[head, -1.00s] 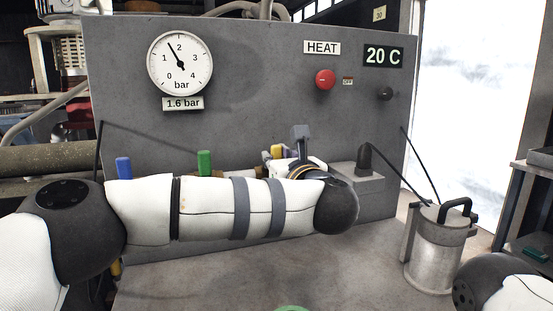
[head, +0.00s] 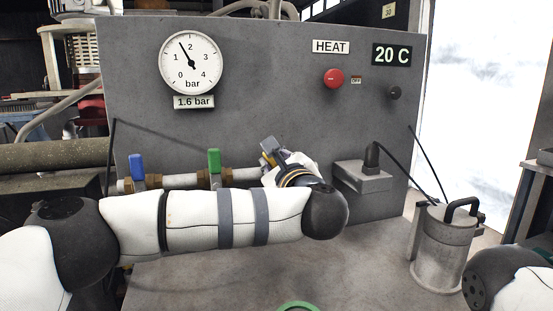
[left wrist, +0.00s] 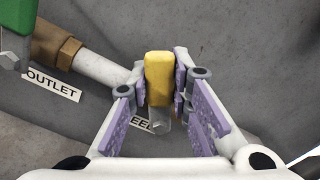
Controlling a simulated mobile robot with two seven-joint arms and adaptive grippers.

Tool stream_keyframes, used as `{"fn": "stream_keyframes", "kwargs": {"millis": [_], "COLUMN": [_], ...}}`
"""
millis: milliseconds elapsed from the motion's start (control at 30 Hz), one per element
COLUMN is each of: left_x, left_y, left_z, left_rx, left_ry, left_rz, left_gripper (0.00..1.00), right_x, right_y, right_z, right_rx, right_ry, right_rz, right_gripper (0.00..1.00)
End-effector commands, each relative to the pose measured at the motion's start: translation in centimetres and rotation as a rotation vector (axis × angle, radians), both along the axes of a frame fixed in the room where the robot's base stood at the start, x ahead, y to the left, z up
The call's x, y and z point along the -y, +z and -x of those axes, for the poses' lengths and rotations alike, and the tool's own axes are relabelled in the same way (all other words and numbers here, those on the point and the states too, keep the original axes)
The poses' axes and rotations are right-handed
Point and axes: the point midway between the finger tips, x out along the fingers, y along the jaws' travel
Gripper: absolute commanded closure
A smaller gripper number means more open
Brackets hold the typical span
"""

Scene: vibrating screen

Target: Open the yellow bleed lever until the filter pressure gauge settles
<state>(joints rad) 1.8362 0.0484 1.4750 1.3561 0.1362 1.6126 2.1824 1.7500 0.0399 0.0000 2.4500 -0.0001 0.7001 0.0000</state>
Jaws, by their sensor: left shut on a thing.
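The yellow bleed lever (left wrist: 158,78) is between the purple pads of my left gripper (left wrist: 162,95) in the left wrist view, with its label partly covered. My left gripper (head: 268,158) is shut on the lever at the panel in the head view, where the lever is mostly hidden behind the gripper and wrist. The filter pressure gauge (head: 190,62) is on the panel at upper left; its needle points between 1 and 2, and the plate below (head: 194,102) reads 1.6 bar. My right gripper is not in view; only part of my right arm shows at lower right.
A blue lever (head: 137,167) and a green lever (head: 214,161) stand upright on the pipe left of my gripper. A red button (head: 333,78) and a 20 C display (head: 391,54) are on the panel. A metal canister (head: 441,247) stands at right.

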Motion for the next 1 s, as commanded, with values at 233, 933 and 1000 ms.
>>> {"fn": "stream_keyframes", "kwargs": {"millis": [233,933,1000], "left_x": [-0.23,-0.24,-0.24], "left_y": [-0.40,-0.36,-0.32], "left_z": [0.04,0.07,0.07], "left_rx": [0.014,0.019,0.020], "left_ry": [0.000,-0.001,-0.001], "left_rz": [0.057,0.068,0.067], "left_gripper": [1.00,0.60,0.60], "right_x": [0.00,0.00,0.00], "right_y": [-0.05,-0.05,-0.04], "right_z": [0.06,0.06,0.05], "right_rx": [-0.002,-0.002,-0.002], "right_ry": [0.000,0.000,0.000], "right_rz": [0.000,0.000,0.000], "right_gripper": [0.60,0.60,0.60]}}
